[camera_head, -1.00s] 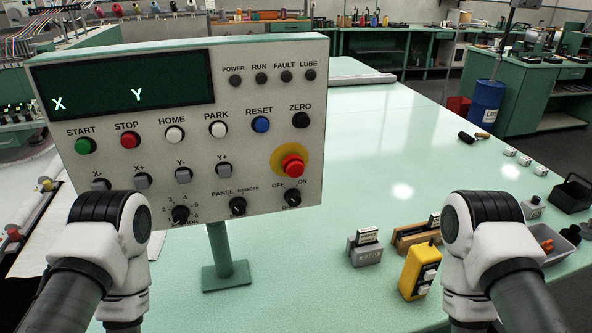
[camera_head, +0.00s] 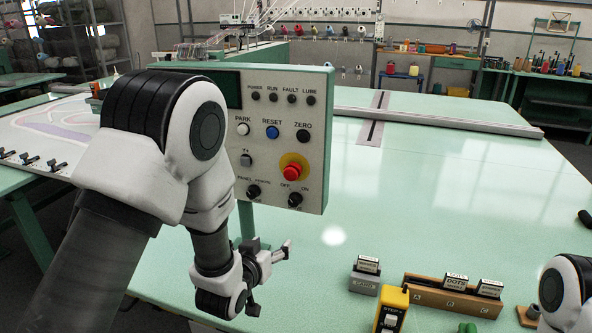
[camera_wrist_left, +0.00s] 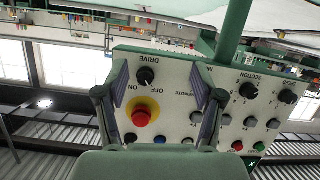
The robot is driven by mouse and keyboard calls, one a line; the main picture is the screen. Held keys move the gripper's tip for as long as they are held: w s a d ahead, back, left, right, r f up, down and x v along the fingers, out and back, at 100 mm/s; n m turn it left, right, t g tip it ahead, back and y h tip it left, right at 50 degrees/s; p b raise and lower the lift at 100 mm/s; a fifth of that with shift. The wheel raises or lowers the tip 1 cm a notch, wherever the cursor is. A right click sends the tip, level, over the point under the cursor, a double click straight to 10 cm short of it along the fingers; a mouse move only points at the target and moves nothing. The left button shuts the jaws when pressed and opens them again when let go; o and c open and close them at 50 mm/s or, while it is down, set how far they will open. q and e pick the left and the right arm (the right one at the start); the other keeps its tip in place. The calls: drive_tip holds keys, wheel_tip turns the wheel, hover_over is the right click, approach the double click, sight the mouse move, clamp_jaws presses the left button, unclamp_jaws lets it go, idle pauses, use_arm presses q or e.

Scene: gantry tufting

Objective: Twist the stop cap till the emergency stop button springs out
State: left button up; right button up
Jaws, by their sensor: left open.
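The red emergency stop cap (camera_head: 291,172) sits on a yellow round plate at the lower right of the grey control panel (camera_head: 316,140). In the left wrist view the cap (camera_wrist_left: 141,118) appears with the panel upside down, left of centre between my finger outlines. My left gripper (camera_head: 270,279) is open and empty, below the panel and left of the cap in the head view, apart from it. Whether the cap is pressed in cannot be told. My right gripper is out of view; only part of that arm shows at the right edge.
My left arm covers the panel's left part. The drive switch (camera_head: 294,199) is just below the cap. A yellow pendant (camera_head: 392,310), a stamp block (camera_head: 365,276) and a wooden rack (camera_head: 453,297) stand at the front.

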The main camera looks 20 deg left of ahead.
sight(289, 175)
use_arm(q)
drive_tip(key=w+d+r+t, duration=0.1)
drive_tip(key=w+r+t, duration=0.3)
drive_tip(key=r, duration=0.9)
drive_tip(key=shift+h, duration=0.4)
drive_tip(key=w+p, duration=0.1)
drive_tip(key=w, duration=0.1)
drive_tip(key=w+p, duration=0.1)
drive_tip(key=w, duration=0.1)
drive_tip(key=w+p, duration=0.1)
drive_tip(key=w, duration=0.2)
drive_tip(key=shift+d, duration=0.25)
drive_tip(key=c, duration=1.1)
